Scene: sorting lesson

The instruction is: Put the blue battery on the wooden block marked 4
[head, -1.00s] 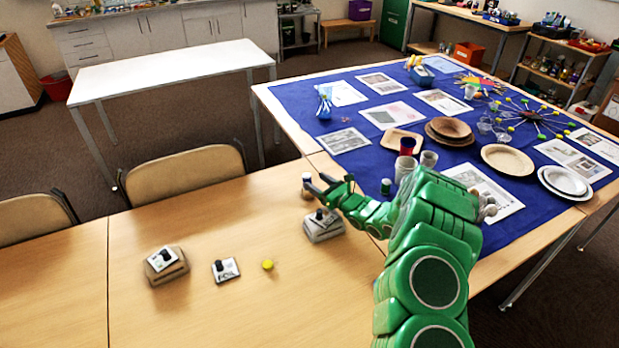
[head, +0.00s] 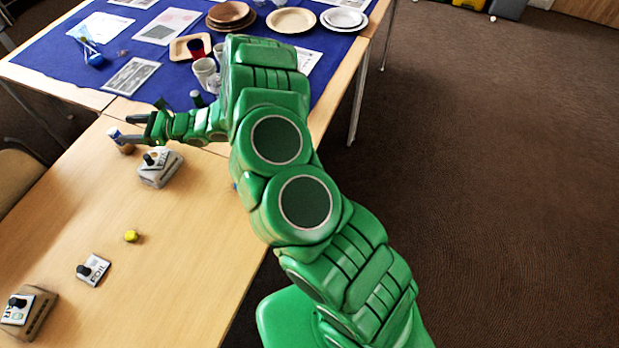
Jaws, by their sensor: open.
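A small upright cylinder with a blue and white side, which looks like the blue battery (head: 115,134), stands at the table's far left edge. It appears to rest on a small brown wooden block (head: 127,149); I cannot read any number on it. My gripper (head: 131,128) is open, its dark fingers pointing left at the cylinder. I cannot tell whether the fingers touch it.
A grey block with a black knob (head: 158,170) sits just below my gripper. A yellow piece (head: 131,236), a knobbed card (head: 93,270) and another knobbed block (head: 28,312) lie nearer. A dark green cylinder (head: 196,98) stands by the blue cloth (head: 50,62).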

